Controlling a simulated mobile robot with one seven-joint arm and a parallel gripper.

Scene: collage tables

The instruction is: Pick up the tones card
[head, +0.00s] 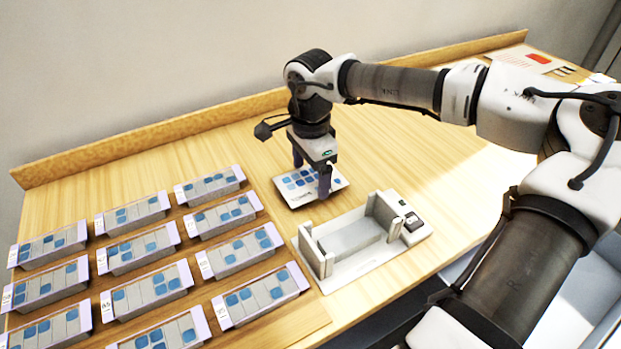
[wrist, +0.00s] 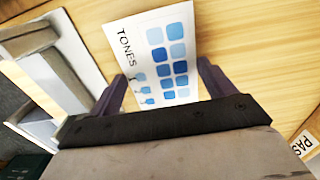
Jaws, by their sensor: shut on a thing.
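The tones card (head: 300,184) is a white card with rows of blue swatches, on the table beyond the white device in the head view. In the wrist view the card (wrist: 155,50) shows the word TONES and lies between the two dark purple fingers. My gripper (head: 311,178) points down over the card and is shut on it; in the wrist view my gripper (wrist: 163,85) has a finger at each side edge of the card. I cannot tell whether the card is off the table. Part of its near end is hidden by the gripper body.
A white device with a tray-like bed (head: 350,238) stands just in front of the card. Several grey bins with blue tiles (head: 262,293) fill a board at the left. A raised wooden edge (head: 130,138) runs along the back. Table to the card's left is clear.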

